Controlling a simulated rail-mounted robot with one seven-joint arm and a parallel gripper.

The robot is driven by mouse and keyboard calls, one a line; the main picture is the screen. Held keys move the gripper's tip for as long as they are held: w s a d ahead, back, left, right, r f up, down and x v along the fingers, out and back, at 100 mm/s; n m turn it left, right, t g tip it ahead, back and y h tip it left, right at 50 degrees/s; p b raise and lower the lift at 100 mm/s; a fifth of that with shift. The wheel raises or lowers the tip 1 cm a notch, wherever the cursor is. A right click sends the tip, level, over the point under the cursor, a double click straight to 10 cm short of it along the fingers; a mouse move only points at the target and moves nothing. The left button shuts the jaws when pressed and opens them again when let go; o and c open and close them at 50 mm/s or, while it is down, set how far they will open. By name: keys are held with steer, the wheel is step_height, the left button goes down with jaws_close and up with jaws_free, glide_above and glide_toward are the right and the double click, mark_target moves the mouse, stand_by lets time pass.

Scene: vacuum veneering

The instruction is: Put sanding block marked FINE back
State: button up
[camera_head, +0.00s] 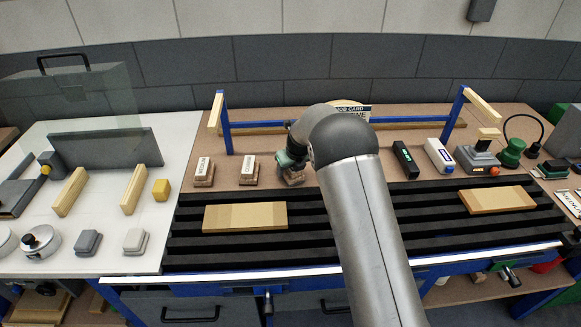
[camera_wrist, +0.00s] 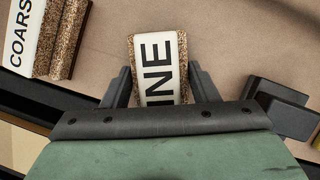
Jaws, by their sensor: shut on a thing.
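In the wrist view the sanding block (camera_wrist: 160,70) has a cork-like brown body and a white label with the letters "INE" showing; the rest of the label is hidden. My gripper (camera_wrist: 160,88) is shut on it, one dark finger at each side. In the head view my gripper (camera_head: 290,160) is above the brown strip behind the black slats, partly hidden by my arm, with the brown block (camera_head: 292,178) under it. I cannot tell whether the block touches the surface. A block marked COARS (camera_wrist: 40,35) lies to the left in the wrist view.
Two labelled sanding blocks, one further left (camera_head: 203,172) and one nearer (camera_head: 248,171), stand left of my gripper. A blue frame rail (camera_head: 270,127) runs behind. A wooden panel (camera_head: 245,216) lies on the black slats (camera_head: 190,250). Dark pieces (camera_wrist: 283,105) lie right in the wrist view.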

steer(key=shift+f, duration=0.25)
steer(key=o, duration=1)
steer(key=shift+r, duration=0.25)
steer(key=b+v, duration=0.2)
steer(key=v, duration=1)
steer(key=shift+s, duration=0.15)
steer(key=s+d+r+n, duration=0.5)
steer(key=s+d+n, duration=0.35)
steer(key=s, duration=0.25)
steer(key=s+d+n+g, duration=0.1)
steer(key=s+d+n, duration=0.2)
steer(key=s+n, duration=0.4)
steer(key=s+d+f+n+g+h, duration=0.1)
steer(key=s+d+n, duration=0.2)
steer(key=s+n, duration=0.4)
steer(key=s+d+f+n+g+h, duration=0.1)
steer(key=s+d+n, duration=0.2)
steer(key=s+n, duration=0.4)
steer(key=s, duration=0.8)
steer(key=shift+s+d, duration=0.25)
steer(key=shift+s, duration=0.15)
